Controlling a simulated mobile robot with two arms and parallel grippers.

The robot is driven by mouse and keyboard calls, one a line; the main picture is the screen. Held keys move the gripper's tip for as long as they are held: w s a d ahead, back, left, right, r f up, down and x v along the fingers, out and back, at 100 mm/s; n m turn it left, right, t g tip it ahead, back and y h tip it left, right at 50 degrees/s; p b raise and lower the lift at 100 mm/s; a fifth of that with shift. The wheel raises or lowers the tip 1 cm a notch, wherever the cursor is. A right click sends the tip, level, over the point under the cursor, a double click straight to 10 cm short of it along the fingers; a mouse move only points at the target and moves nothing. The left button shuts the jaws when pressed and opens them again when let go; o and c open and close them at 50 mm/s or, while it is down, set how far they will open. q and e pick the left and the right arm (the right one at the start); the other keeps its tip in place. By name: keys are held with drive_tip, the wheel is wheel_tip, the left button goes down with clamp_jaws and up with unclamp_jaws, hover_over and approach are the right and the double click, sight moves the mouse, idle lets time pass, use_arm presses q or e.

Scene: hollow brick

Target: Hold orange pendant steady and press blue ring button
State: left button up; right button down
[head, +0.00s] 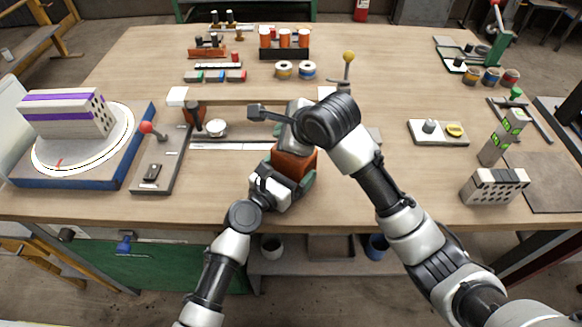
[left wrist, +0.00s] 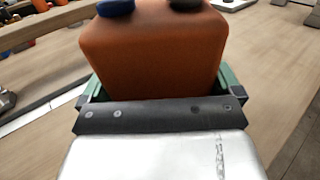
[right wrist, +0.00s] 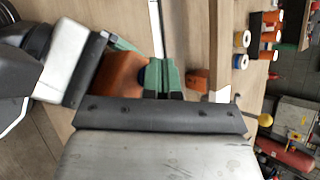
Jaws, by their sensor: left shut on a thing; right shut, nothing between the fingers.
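The orange pendant (head: 296,163) is a rounded box above the front middle of the table. My left gripper (head: 287,180) is shut on it, with green fingers on both sides in the left wrist view (left wrist: 155,88). There, a blue button (left wrist: 116,7) and a black button (left wrist: 186,4) stand on its far end, cut by the frame edge. My right gripper (head: 292,143) is shut and empty, close to the pendant's far end. Its green fingers (right wrist: 160,78) show beside the pendant (right wrist: 121,75) in the right wrist view. Whether they touch the blue button is hidden.
A turntable (head: 125,143) with a striped brick (head: 66,115) stands at the left, beside a red-knobbed lever (head: 147,128). A white panel (head: 437,132) and a hollow brick (head: 494,186) lie at the right. Orange canisters (head: 284,40) stand at the back.

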idle(0.3)
drive_tip(key=shift+r, duration=0.5)
drive_tip(key=shift+r, duration=2.9)
use_arm(q)
drive_tip(key=o, duration=0.8)
drive_tip(key=shift+s, duration=0.1)
